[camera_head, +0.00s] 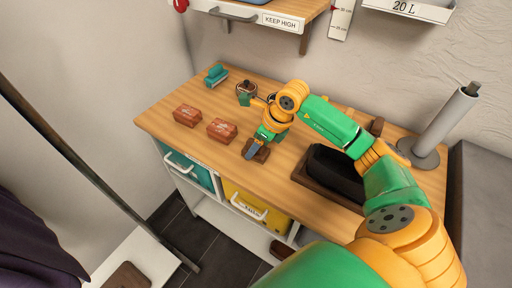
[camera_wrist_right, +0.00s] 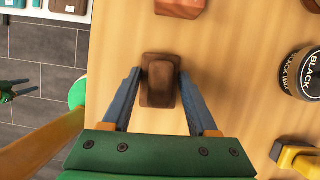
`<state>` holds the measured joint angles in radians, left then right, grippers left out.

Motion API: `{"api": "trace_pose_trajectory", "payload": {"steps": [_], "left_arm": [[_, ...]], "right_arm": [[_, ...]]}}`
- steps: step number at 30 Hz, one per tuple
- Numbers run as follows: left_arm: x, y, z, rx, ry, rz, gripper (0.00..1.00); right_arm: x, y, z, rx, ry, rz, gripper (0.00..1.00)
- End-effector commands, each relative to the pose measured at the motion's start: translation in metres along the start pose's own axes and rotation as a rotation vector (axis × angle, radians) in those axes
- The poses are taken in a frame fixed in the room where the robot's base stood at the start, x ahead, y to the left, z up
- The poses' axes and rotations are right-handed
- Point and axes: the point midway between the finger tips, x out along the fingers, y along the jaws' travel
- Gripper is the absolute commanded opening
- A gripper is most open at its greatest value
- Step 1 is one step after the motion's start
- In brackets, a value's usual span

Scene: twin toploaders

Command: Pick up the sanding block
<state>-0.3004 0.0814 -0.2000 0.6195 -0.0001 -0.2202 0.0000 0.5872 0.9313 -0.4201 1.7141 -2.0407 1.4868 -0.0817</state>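A dark brown block (camera_wrist_right: 160,80), which I take to be the sanding block, lies on the wooden worktop in the right wrist view. My right gripper (camera_wrist_right: 159,76) is open with its two blue-grey fingers on either side of the block. Narrow gaps seem to show, so I cannot tell of any contact. In the head view, my right gripper (camera_head: 254,149) points down at the brown block (camera_head: 262,155), which it partly hides. My left gripper is not in the head view; a small dark green pronged shape at the right wrist view's left edge may be it.
Two reddish bricks (camera_head: 187,116) (camera_head: 222,131) lie left of the right gripper. A black wax tin (camera_wrist_right: 302,73) stands on the worktop (camera_head: 160,118). A dark tray (camera_head: 322,188) and a roll holder (camera_head: 440,125) stand to the right. A shelf (camera_head: 270,18) hangs above.

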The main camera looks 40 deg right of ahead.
Motion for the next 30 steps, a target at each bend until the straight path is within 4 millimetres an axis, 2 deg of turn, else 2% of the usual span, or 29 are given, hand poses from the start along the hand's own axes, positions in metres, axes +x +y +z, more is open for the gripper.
{"api": "trace_pose_trajectory", "payload": {"steps": [1,4,5,11,16,19,25,27,30], "left_arm": [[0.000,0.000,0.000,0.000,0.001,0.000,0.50],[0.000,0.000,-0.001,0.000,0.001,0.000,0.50],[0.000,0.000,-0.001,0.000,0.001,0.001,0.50],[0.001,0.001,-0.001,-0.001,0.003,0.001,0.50],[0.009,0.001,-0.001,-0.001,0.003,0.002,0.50],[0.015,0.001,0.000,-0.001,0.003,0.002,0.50],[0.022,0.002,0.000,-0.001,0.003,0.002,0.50],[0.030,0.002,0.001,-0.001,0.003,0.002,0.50],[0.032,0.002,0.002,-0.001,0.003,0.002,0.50]], "right_arm": [[0.000,0.000,0.000,0.000,0.000,0.000,0.33],[0.000,0.000,0.000,0.000,0.000,0.000,0.06],[0.000,0.000,0.000,0.000,-0.001,0.000,0.04],[-0.001,0.000,0.000,0.000,-0.001,0.000,0.04],[-0.013,-0.001,0.006,-0.001,-0.005,-0.003,0.04],[-0.034,0.002,0.012,-0.003,-0.007,-0.004,0.04],[-0.095,0.037,0.005,-0.006,-0.008,-0.006,0.04],[-0.107,0.054,-0.006,-0.008,-0.005,-0.007,0.04],[-0.128,0.076,-0.018,-0.008,-0.004,-0.007,0.04]]}}
